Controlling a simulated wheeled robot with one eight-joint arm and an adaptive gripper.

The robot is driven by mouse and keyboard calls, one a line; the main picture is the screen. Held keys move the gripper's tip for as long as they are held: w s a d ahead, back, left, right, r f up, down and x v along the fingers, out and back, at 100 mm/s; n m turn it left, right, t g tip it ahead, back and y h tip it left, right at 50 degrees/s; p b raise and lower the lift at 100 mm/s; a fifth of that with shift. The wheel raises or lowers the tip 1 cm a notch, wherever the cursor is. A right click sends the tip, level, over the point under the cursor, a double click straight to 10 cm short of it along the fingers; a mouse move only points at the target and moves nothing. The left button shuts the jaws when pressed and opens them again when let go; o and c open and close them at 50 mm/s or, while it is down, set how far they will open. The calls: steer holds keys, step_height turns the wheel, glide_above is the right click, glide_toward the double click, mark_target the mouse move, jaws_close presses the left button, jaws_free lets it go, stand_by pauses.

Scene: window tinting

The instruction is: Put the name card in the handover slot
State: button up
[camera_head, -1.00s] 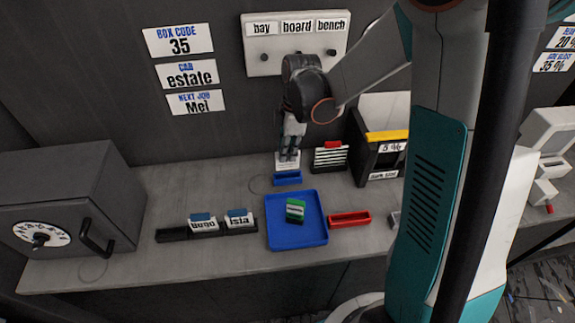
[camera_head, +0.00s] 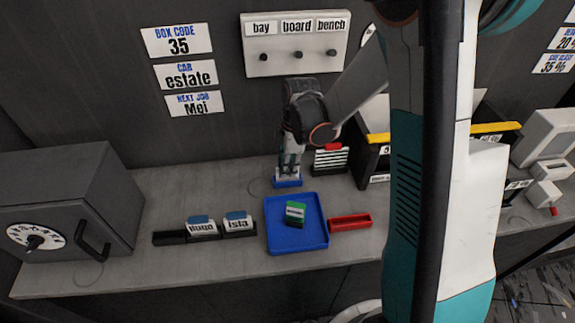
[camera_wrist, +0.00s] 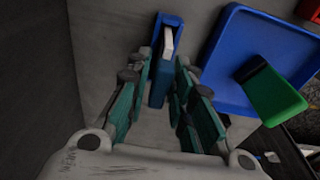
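Two other cards, Hugo (camera_head: 201,227) and Isla (camera_head: 237,223), stand in a black rack (camera_head: 170,238).
A blue tray (camera_head: 282,240) holds a green block (camera_head: 296,213). A red holder (camera_head: 350,222) lies right of it. A grey box with a dial (camera_head: 70,200) is at the left. A rack of white strips (camera_head: 331,160) stands close right of my gripper. A NEXT JOB sign reads Mei (camera_head: 195,104).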

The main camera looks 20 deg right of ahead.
stand_by(0.3)
step_height(320, 180, up, 12)
steer(key=d+p, duration=0.1)
steer(key=p, duration=0.2)
steer(key=s+r+m+t, duration=0.3)
steer(key=s+r+m, duration=0.2)
steer(key=s+m, duration=0.3)
steer(key=s+a+r+m+t+h, duration=0.1)
steer(key=s+r+m+t, duration=0.3)
steer(key=s, duration=0.6)
step_height(320, 180, up, 2)
steer(key=m, duration=0.3)
steer(key=shift+s+r+m, duration=0.2)
steer(key=shift+m, duration=0.2)
step_height(320, 180, down, 6)
steer(key=b, duration=0.5)
steer(key=shift+b, duration=0.35)
